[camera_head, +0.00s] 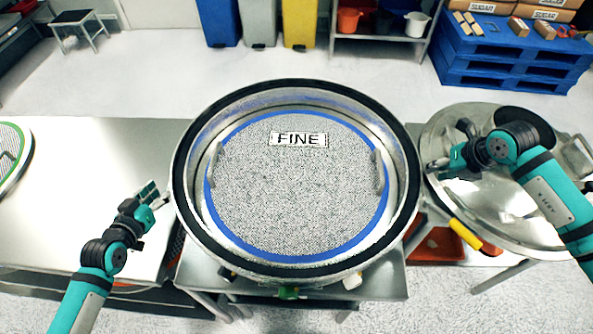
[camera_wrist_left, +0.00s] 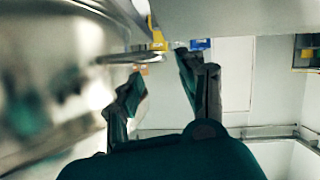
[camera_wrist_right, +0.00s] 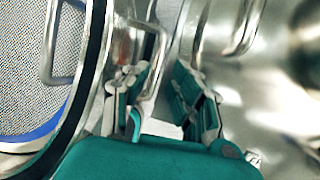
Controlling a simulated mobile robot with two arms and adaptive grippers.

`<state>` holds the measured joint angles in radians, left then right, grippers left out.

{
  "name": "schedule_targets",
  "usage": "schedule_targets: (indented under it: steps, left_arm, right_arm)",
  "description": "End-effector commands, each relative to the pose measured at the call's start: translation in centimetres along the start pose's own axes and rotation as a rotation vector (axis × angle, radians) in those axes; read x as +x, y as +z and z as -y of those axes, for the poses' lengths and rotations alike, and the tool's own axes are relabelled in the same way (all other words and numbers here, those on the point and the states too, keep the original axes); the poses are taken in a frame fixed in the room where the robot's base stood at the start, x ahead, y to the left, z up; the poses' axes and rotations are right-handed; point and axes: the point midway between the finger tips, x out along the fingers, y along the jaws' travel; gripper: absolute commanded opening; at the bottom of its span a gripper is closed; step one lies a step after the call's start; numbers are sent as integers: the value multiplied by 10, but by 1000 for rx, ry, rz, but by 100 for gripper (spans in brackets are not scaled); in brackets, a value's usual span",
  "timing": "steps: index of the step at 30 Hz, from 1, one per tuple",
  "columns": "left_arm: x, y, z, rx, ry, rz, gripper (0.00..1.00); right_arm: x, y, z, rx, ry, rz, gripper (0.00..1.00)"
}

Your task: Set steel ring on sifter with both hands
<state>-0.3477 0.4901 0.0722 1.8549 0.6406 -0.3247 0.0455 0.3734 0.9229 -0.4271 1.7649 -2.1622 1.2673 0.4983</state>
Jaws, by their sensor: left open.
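A round steel ring (camera_head: 197,113) with a black-edged top stands at the sifter, around a grey mesh screen (camera_head: 290,195). The screen has a blue rim, two inner handles and a "FINE" label. The seam between ring and sifter body is hidden. My left gripper (camera_head: 152,197) is open just outside the ring's left side; in the left wrist view a blurred steel bar (camera_wrist_left: 118,59) lies beyond its fingers. My right gripper (camera_head: 452,163) is just outside the right side, its fingers apart in the right wrist view (camera_wrist_right: 160,100), beside an outer steel handle (camera_wrist_right: 160,45).
A domed steel lid (camera_head: 500,205) lies on the right, under my right arm. Bins, a shelf and blue pallets (camera_head: 500,60) stand behind, across open floor.

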Motion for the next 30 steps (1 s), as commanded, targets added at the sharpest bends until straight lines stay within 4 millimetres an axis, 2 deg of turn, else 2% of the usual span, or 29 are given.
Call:
schedule_targets:
  steps: [1,6,12,18,26,30]
  left_arm:
    - [12,-1,0,-3,-1,-2,40]
    - [43,-1,0,-2,0,-1,40]
    - [69,0,0,-1,0,-1,40]
    - [78,0,0,0,0,1,40]
    - [78,0,0,0,0,1,40]
    - [78,0,0,0,0,1,22]
  right_arm:
    - [11,0,-1,2,2,-1,25]
    - [43,0,-1,2,2,-1,25]
    - [68,0,0,2,0,0,25]
    - [78,0,0,-1,0,1,25]
    - [78,0,0,-1,-1,1,25]
    - [78,0,0,-1,-1,1,6]
